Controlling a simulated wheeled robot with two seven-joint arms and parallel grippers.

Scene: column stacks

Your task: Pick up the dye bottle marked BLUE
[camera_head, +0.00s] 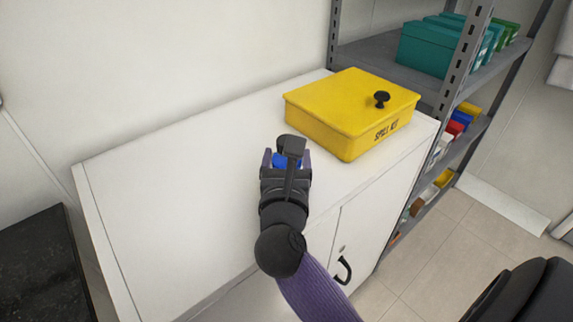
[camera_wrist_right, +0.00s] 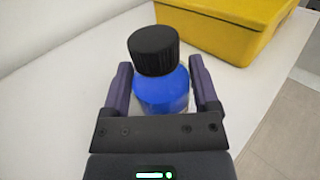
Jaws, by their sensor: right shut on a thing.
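The blue dye bottle (camera_wrist_right: 163,92) has a black ribbed cap and stands between the fingers of my right gripper (camera_wrist_right: 162,88) in the right wrist view. In the head view only a bit of the blue bottle (camera_head: 281,160) shows, with my right gripper (camera_head: 287,159) around it above the white cabinet top. The right gripper is shut on the bottle. Any marking on the bottle is hidden from these views. Whether its base touches the cabinet top cannot be told. My left gripper is not in view.
A yellow spill kit box (camera_head: 345,125) with a black knob sits on the white cabinet (camera_head: 180,180), just right of the gripper. A grey shelf rack (camera_head: 385,60) with teal boxes (camera_head: 425,48) stands behind at right. The cabinet top's left part is clear.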

